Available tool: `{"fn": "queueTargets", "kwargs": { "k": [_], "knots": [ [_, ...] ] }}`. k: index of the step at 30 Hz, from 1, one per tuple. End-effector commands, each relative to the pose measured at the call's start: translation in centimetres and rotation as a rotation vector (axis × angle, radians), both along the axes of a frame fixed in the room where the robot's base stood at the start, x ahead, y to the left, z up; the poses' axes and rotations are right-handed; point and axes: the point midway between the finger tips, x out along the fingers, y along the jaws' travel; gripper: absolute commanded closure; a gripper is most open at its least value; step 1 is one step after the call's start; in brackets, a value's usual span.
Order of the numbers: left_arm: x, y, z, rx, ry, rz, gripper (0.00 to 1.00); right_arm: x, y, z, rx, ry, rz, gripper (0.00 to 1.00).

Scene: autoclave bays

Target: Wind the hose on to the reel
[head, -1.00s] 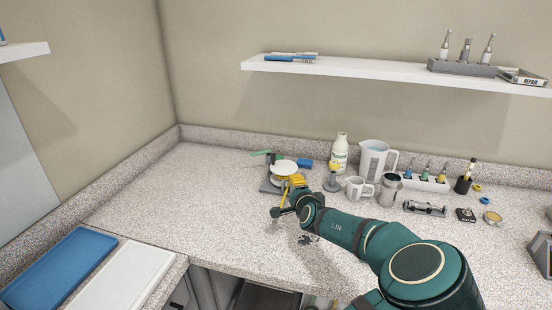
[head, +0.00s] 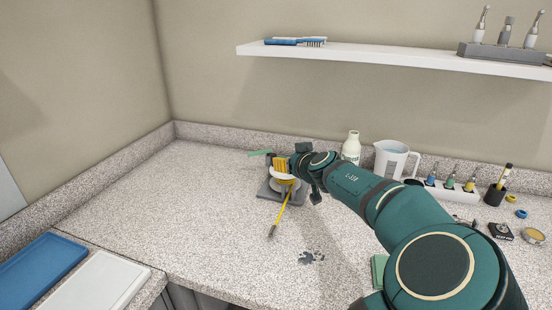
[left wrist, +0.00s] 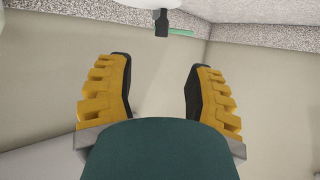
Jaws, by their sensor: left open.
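The reel (head: 284,178) stands on a grey base plate (head: 297,196) toward the back of the counter. Its white disc shows in part behind and below my gripper, and its pale edge is at the top of the left wrist view (left wrist: 130,4), with a black knob (left wrist: 161,24) beneath. The yellow hose (head: 281,214) runs from the reel toward the front and ends in a dark tip on the counter. My left gripper (head: 281,165), with yellow fingers, is open at the reel's top; its fingers (left wrist: 160,88) are apart with nothing between them. My right gripper is not in view.
A green strip (head: 259,152) lies left of the reel. A shelf (head: 390,56) runs above. The counter left of the reel is clear.

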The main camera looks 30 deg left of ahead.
Motion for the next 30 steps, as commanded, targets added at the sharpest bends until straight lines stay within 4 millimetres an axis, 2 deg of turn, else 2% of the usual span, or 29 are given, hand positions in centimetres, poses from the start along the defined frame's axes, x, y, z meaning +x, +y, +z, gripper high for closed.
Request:
{"fn": "queueTargets", "kwargs": {
  "k": [8,21,30],
  "knots": [
    [0.6,1.4,-0.5,-0.023,-0.032,0.03,0.47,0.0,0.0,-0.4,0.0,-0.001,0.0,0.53],
    [5.2,7.6,-3.7,-0.023,-0.032,0.028,0.47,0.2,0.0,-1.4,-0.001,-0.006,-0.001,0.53],
    [7.1,10.1,-4.9,-0.022,-0.032,0.026,0.47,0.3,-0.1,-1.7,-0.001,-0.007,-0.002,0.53]
  ]
}}
